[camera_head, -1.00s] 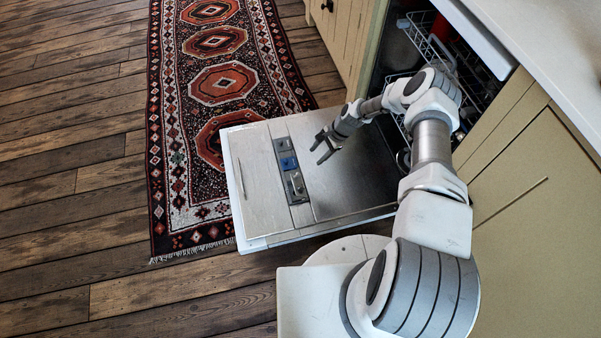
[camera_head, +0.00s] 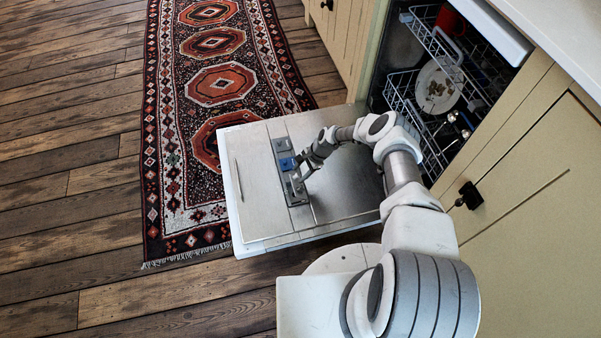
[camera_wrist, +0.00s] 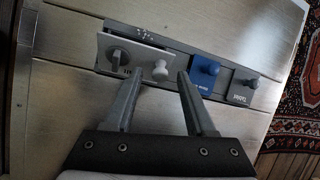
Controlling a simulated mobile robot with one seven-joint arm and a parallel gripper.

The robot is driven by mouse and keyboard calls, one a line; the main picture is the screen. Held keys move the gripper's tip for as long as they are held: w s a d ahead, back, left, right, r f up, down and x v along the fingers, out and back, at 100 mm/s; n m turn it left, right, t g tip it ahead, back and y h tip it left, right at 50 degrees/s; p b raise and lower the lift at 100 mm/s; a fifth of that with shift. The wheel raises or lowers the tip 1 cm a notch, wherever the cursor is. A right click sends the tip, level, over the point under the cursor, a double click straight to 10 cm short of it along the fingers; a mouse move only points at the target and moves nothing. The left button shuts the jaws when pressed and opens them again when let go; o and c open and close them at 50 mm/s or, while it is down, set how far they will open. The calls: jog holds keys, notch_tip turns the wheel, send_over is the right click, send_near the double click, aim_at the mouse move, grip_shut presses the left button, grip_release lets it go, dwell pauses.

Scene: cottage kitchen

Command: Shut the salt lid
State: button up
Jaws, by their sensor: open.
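A dispenser strip (camera_head: 288,164) is set in the inner face of the lowered dishwasher door. In the wrist view, a pale grey lid (camera_wrist: 109,43) with a round dial and a white knob (camera_wrist: 160,71) sits out of line with the strip, overhanging its near edge; I cannot tell whether it is raised or slid. Its lettering is only partly visible. Small pale dots show on the strip beyond it. A blue lid (camera_wrist: 203,82) and a grey lid (camera_wrist: 243,91) follow to the right, lying flush. My gripper (camera_wrist: 156,80) is open, fingers on either side of the white knob's near side, apparently not touching it.
The dishwasher door (camera_head: 347,186) lies lowered flat. The racks behind hold a white plate (camera_head: 437,90) and a red item (camera_head: 449,19). Cream cabinets (camera_head: 520,190) stand at right. A patterned rug (camera_head: 220,85) and open wooden floor (camera_head: 75,150) lie at left.

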grip_shut()
jog(key=shift+a+r, duration=0.1)
jog(key=shift+a, duration=0.1)
dwell(0.3)
jog(key=shift+s+a+h+p, duration=0.1)
jog(key=shift+a+h+p, duration=0.15)
jog(key=shift+h+p, duration=0.35)
jog(key=shift+s+a+f+t+h, duration=0.1)
jog(key=shift+a+f+t+h, duration=0.15)
jog(key=shift+a+h, duration=0.55)
jog(key=a+h, duration=0.1)
jog(key=h, duration=0.1)
jog(key=f+t+h+b, duration=0.1)
jog(key=h, duration=0.1)
jog(key=shift+s+a+f+n, duration=0.1)
jog(key=shift+s+a+n, duration=0.05)
jog(key=shift+a+n, duration=0.2)
jog(key=shift+s+a+f+h, duration=0.1)
jog(key=shift+a+f+h, duration=0.35)
jog(key=shift+h, duration=0.55)
jog(key=shift+f+t, duration=0.1)
jog(key=shift+t, duration=0.15)
